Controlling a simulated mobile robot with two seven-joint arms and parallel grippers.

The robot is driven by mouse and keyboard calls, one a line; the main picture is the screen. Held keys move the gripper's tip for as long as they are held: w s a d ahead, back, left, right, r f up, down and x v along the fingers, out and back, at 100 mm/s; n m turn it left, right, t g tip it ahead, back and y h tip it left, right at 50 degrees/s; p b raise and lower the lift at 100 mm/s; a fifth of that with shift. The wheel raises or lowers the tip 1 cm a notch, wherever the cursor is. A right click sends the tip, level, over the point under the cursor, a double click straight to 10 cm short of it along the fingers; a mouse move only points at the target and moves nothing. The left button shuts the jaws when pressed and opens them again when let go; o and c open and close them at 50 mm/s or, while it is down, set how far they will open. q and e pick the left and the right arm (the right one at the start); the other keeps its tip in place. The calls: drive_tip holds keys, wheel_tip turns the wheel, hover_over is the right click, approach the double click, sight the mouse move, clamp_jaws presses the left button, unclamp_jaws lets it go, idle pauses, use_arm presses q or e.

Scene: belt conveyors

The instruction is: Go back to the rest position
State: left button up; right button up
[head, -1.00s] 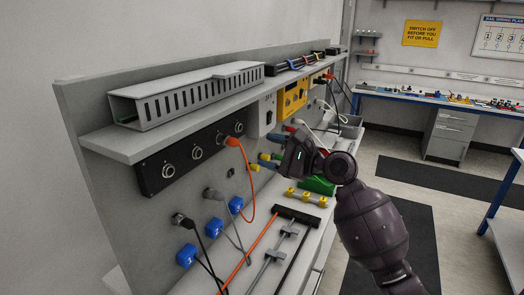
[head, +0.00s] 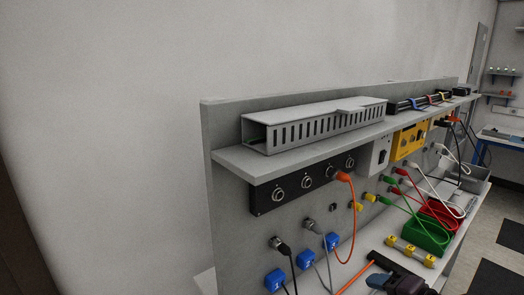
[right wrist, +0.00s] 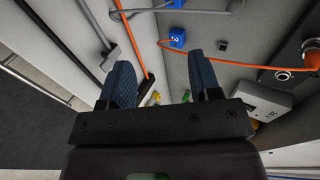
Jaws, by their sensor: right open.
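My right gripper (head: 382,282) shows at the bottom edge of the head view, cut off by the frame, in front of the bench's lower part. In the right wrist view its two blue ridged fingers (right wrist: 163,82) stand wide apart with nothing between them. Beyond them are an orange cable (right wrist: 135,45), a blue numbered clip (right wrist: 177,38) and the grey bench surface. My left gripper is in no view.
The panel holds a black socket strip (head: 300,188) with an orange plug (head: 344,177), blue clips (head: 305,259), a grey slotted duct (head: 315,127) and a yellow unit (head: 409,140). Floor shows at right.

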drive_tip(key=s+d+f+n+g+h, duration=0.1)
drive_tip(key=s+f+n+g+h, duration=0.3)
drive_tip(key=s, duration=0.8)
drive_tip(key=s+d+f+n+g+h, duration=0.1)
drive_tip(key=s+f+n+g+h, duration=0.2)
drive_tip(key=s+f+n, duration=0.7)
drive_tip(key=w+f+m+t+b, duration=0.1)
drive_tip(key=w+f+t, duration=0.3)
drive_tip(key=f+t, duration=0.4)
drive_tip(key=shift+w+d+f+m, duration=0.15)
drive_tip(key=shift+w+f+m, duration=0.2)
drive_tip(key=shift+f+m, duration=0.25)
drive_tip(key=shift+r, duration=0.1)
